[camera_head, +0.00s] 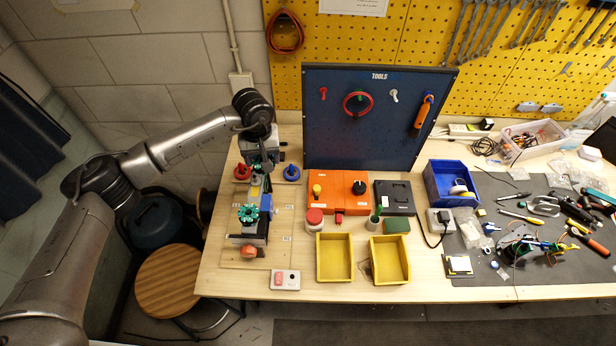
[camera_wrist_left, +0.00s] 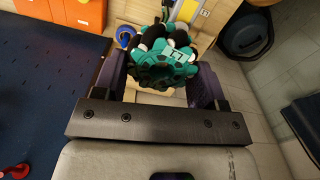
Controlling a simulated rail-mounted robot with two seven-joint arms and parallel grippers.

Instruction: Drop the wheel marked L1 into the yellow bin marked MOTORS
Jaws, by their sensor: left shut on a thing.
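A teal wheel with black and white rollers (camera_wrist_left: 160,70) sits between the two fingers of my left gripper (camera_wrist_left: 158,88) in the left wrist view. In the head view my left gripper (camera_head: 260,166) points down over the left end of the bench. A teal wheel (camera_head: 248,213) shows just below it there; I cannot tell whether it is the held one. Two yellow bins, a left one (camera_head: 335,279) and a right one (camera_head: 392,281), stand at the front edge. Their labels are not readable.
An orange box (camera_head: 338,205), a red-capped jar (camera_head: 314,219) and a black case (camera_head: 395,198) stand behind the bins. The dark tool board (camera_head: 380,130) rises at the back. A blue bin (camera_head: 450,199) stands to the right. A blue spool (camera_head: 291,174) lies beside my gripper.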

